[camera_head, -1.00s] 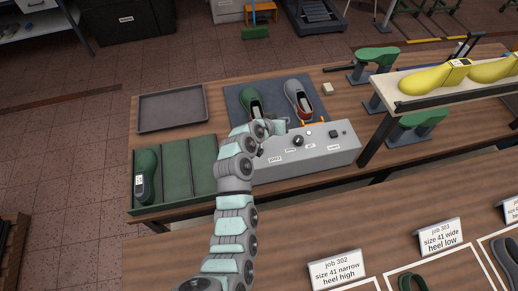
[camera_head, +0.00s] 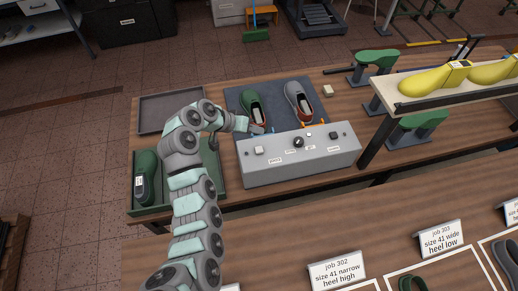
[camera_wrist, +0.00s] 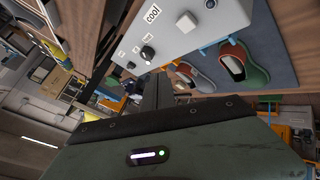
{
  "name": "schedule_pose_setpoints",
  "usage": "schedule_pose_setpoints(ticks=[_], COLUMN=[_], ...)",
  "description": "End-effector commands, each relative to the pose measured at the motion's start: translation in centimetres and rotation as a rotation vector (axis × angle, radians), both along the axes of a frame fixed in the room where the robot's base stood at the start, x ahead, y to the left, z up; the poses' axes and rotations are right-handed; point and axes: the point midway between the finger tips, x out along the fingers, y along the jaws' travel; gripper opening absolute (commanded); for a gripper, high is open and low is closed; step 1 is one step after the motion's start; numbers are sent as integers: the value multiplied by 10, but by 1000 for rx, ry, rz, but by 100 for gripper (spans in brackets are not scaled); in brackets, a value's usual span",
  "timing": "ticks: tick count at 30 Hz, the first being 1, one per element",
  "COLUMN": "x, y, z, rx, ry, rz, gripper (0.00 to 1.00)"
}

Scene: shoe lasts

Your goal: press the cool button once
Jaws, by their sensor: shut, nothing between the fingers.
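The grey control box (camera_head: 300,165) stands on the far bench. Its pale square button (camera_head: 258,150) is at the left end of the top; in the wrist view this button (camera_wrist: 185,22) sits beside the label "cool" (camera_wrist: 152,15). A dark round knob (camera_head: 298,142) is in the middle and a dark button (camera_head: 334,134) at the right. My gripper (camera_head: 258,130) is shut and empty, near the box's back left edge, behind the pale button and apart from it. In the wrist view, the fingers of my gripper (camera_wrist: 157,82) point toward the box. Whether the button is pressed in cannot be told.
Behind the box, a green shoe (camera_head: 253,106) and a grey shoe (camera_head: 299,100) stand on a dark mat (camera_head: 276,92). An empty grey tray (camera_head: 160,110) and a green tray (camera_head: 211,180) lie to the left. A rack with yellow lasts (camera_head: 435,80) is at the right.

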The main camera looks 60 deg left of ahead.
Motion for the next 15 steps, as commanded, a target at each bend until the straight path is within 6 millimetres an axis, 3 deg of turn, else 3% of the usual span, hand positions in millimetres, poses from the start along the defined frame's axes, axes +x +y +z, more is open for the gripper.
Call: schedule_pose_setpoints(ticks=[15], x=[0], y=[-1], z=[-67], rx=[-4], ry=[0], rz=[0], gripper=[0])
